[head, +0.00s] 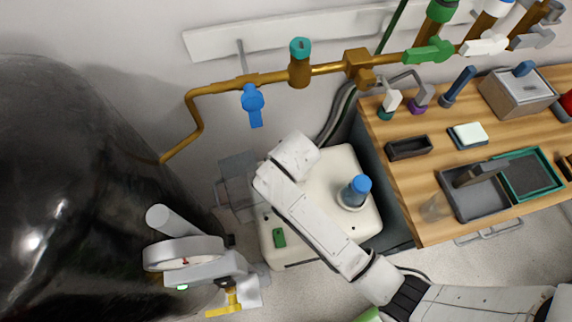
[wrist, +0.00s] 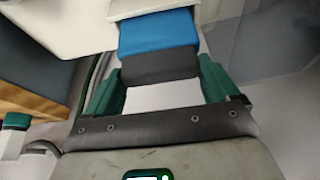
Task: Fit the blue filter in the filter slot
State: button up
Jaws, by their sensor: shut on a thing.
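My gripper (wrist: 160,72) is shut in the wrist view. Its two green fingers press on the sides of the dark grey end of the blue filter (wrist: 158,34). The filter's blue part points away from the gripper, and its far edge meets a pale surface at the top of that view. I cannot tell whether it is inside an opening or only against it. The filter and filter slot cannot be made out there.
A large black tank (head: 80,180) is at the left and a gauge (head: 185,257) at the lower left. Brass pipework (head: 325,69) runs along the wall. A wooden bench (head: 408,190) with trays stands at the right.

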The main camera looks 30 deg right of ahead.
jog(key=shift+f+b, duration=0.45)
jog(key=shift+f, duration=0.35)
jog(key=shift+r, duration=0.1)
jog(key=o, duration=1.1)
jog(key=shift+c, duration=0.2)
jog(key=shift+s+r, duration=0.15)
jog(key=shift+r, duration=0.35)
jog(key=v, duration=1.1)
jog(key=shift+p, duration=0.4)
